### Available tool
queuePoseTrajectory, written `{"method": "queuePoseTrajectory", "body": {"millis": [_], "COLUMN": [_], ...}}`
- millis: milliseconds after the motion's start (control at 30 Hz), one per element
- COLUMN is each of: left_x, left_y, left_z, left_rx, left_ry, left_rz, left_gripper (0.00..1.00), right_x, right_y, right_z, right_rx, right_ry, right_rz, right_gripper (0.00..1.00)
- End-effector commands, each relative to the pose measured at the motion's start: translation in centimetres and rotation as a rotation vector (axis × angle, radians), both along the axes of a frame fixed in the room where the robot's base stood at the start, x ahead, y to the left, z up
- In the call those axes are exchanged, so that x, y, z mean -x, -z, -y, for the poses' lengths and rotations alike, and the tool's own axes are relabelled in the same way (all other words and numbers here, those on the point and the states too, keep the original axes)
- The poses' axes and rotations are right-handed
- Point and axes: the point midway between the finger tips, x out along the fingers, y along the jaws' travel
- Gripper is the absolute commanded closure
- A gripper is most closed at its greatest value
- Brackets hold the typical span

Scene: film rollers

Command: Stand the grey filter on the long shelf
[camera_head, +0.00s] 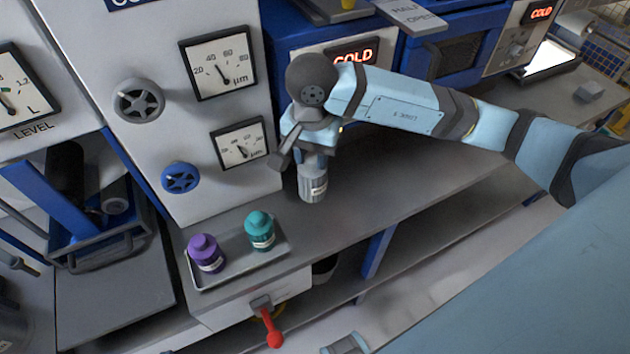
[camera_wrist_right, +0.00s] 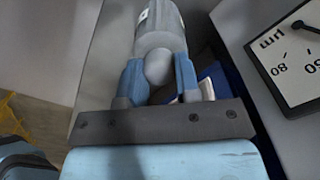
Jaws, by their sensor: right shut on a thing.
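The grey filter (camera_head: 312,186) is a grey cylinder with a pale label, hanging roughly upright below my right gripper (camera_head: 308,152). The right gripper is shut on its top end. In the right wrist view the filter (camera_wrist_right: 160,38) sits between the two blue fingers (camera_wrist_right: 160,82), held by its rounded knob. A long grey shelf (camera_head: 400,190) runs beneath and to the right of the filter. I cannot tell whether the filter's base touches it. My left gripper is not in view.
A tray (camera_head: 238,268) with a purple bottle (camera_head: 206,253) and a teal bottle (camera_head: 260,230) lies left of the filter. A panel with dials and knobs (camera_head: 139,100) rises behind. A red lever (camera_head: 270,328) sticks out below. The shelf to the right is clear.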

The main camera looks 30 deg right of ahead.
Motion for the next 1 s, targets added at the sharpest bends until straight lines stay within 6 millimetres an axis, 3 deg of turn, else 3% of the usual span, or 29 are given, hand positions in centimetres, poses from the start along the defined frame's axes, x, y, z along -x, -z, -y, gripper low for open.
{"method": "queuePoseTrajectory", "body": {"millis": [200, 467, 700, 1000], "left_x": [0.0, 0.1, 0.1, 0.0], "left_y": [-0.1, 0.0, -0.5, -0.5], "left_z": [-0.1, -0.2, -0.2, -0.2], "left_rx": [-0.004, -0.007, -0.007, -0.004], "left_ry": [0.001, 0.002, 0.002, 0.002], "left_rz": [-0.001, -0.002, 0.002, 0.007], "left_gripper": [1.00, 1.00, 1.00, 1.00], "right_x": [0.1, 0.0, 0.1, 0.0], "right_y": [4.8, 6.9, 10.2, 10.6], "right_z": [0.0, 0.0, -0.1, 0.0], "right_rx": [0.001, 0.001, -0.001, 0.000], "right_ry": [0.001, 0.000, 0.000, -0.001], "right_rz": [-0.003, -0.002, -0.002, 0.001], "right_gripper": [1.00, 1.00, 1.00, 1.00]}}
